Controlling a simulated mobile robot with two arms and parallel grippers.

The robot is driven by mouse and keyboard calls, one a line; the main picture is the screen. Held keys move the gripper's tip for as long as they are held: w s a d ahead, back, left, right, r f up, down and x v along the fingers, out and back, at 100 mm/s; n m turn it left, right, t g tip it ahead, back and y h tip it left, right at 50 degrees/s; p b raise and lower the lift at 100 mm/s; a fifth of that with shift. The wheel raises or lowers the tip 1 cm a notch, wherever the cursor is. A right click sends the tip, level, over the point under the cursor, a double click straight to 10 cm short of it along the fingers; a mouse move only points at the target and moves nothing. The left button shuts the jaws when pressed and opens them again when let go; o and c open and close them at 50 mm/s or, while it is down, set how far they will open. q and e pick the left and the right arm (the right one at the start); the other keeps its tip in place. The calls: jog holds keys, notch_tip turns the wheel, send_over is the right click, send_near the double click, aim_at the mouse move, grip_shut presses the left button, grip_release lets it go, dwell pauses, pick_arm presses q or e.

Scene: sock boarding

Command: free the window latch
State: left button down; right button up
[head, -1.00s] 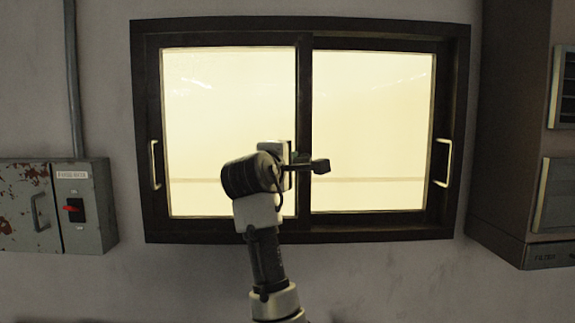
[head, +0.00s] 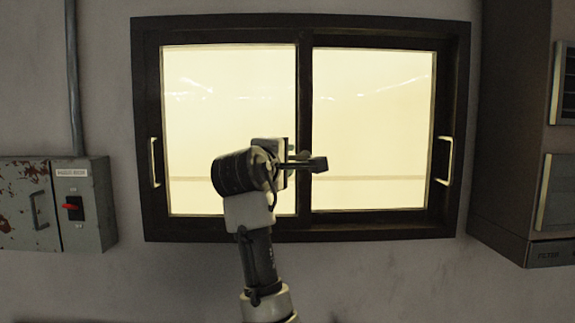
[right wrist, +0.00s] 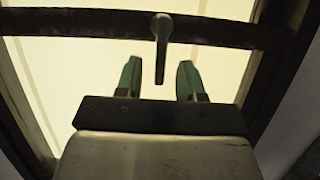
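The window (head: 303,130) has a dark frame and two bright panes, with a dark upright bar in the middle. The latch (right wrist: 162,40) shows in the right wrist view as a pale round pivot on a dark bar, with a tapered lever. My right gripper (right wrist: 158,80) is open, its two green-tipped fingers on either side of the lever's end. Gaps show on both sides; I cannot tell the depth between them. In the head view my right gripper (head: 298,157) is at the middle bar, mostly hidden by my wrist, and the latch is hidden there. My left gripper is not in view.
Pale handles are on the window's left side (head: 155,162) and right side (head: 443,160). A grey switch box (head: 88,220) with a red switch is on the wall at left. A dark cabinet (head: 510,130) stands out at right. The wall below the window is clear.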

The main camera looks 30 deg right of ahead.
jog(key=b+v, duration=0.3)
jog(key=v, duration=0.5)
jog(key=shift+a, duration=0.15)
